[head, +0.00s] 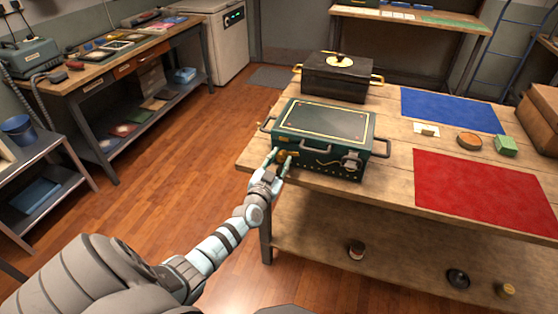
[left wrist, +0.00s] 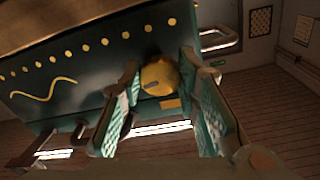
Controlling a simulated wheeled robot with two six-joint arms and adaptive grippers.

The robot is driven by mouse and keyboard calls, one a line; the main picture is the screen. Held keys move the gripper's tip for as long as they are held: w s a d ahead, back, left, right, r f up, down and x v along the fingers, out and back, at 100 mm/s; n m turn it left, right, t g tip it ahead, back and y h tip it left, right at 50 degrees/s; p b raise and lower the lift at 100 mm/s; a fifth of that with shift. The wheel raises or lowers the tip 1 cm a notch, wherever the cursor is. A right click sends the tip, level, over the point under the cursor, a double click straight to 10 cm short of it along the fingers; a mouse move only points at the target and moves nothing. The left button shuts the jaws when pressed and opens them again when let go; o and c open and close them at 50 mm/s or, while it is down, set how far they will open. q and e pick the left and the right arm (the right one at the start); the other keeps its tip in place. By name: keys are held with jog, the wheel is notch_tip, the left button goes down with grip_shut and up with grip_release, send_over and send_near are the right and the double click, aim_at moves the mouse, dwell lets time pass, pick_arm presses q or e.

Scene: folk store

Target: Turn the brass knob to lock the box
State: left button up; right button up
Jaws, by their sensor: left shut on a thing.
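The green box (head: 325,123) with gold trim stands on the near left of the wooden table. The brass knob (left wrist: 160,77) is on its front face; in the head view the knob (head: 283,155) is small and partly covered by my fingers. My left gripper (head: 279,160) is at the front of the box, its two fingers on either side of the knob, shut on it. In the left wrist view the left gripper (left wrist: 163,95) has green padded fingers flanking the knob, which has a dark slot across it. My right gripper is not in view.
A black box (head: 336,78) with brass handles stands behind the green box. A blue mat (head: 451,109) and a red mat (head: 482,186) lie to the right, with small items between them.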

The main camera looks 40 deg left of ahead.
pick_arm(q)
jog(key=n, duration=0.8)
jog(key=shift+d+f, duration=0.1)
jog(key=n, duration=0.4)
jog(key=shift+y, duration=0.4)
jog(key=shift+n, duration=2)
jog(key=o, duration=1.2)
jog(key=shift+s, duration=0.1)
